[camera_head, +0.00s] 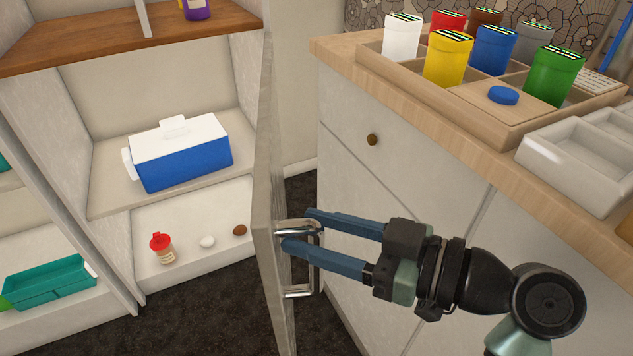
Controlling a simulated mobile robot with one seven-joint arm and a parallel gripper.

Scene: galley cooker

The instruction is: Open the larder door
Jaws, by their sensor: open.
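The larder door (268,175) is a pale panel seen nearly edge-on, standing open at an angle, with the larder shelves showing to its left. Its metal bar handle (301,293) is on the door's right-hand face. My gripper (297,231) comes in from the right, with its two blue fingers apart, one above and one below the upper part of the handle. The fingertips are close to the door face. I cannot tell whether either finger touches the handle.
The larder holds a blue and white cool box (182,152), a red-capped jar (162,248), small round items and a teal tray (50,284). Right of the door, a drawer unit (350,125) carries a wooden tray (478,118) of coloured canisters. Dark floor (200,318) lies clear before the larder.

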